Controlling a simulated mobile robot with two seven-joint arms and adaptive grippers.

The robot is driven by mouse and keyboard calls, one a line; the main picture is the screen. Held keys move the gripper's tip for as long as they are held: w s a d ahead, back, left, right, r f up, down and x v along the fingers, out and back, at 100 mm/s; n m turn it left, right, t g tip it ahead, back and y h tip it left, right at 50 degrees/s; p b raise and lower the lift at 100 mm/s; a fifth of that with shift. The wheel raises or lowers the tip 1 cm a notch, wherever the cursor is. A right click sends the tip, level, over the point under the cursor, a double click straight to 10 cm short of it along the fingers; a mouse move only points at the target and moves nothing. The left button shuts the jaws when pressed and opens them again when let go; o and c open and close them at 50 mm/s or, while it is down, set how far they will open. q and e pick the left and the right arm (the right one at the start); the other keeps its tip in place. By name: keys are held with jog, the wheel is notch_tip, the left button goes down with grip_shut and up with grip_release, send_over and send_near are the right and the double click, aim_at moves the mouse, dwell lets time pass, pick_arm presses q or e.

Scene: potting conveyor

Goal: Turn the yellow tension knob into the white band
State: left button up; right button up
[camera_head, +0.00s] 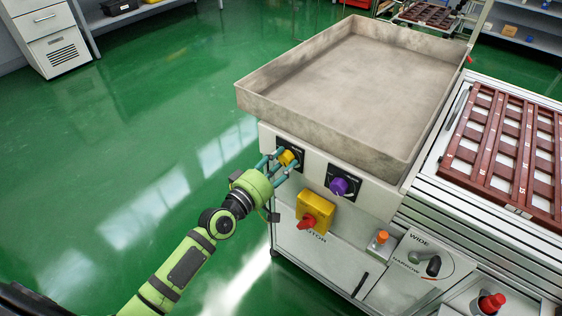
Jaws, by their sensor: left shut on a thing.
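The yellow tension knob (287,158) sits on a dark square dial plate (299,152) at the upper left of the machine's white front panel. My left gripper (282,164) reaches it from the lower left, its teal fingers around the knob. The gripper is shut on the knob. The fingers and the knob hide much of the dial, and I cannot make out the white band or the pointer. My right gripper is not in view.
A purple knob (339,186) is close by on the right. Below are a yellow switch box with a red handle (307,221), an orange button (382,236) and a black selector lever (433,265). A grey tray (262,105) overhangs the panel. Green floor lies open at left.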

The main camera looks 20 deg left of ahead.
pick_arm(q)
jog(key=shift+w+a+r, duration=0.15)
jog(key=shift+a+r, duration=0.1)
jog(key=shift+r, duration=0.15)
jog(key=o, duration=1.1)
jog(key=shift+o, duration=0.2)
jog(key=shift+f, duration=0.2)
jog(key=v, duration=1.2)
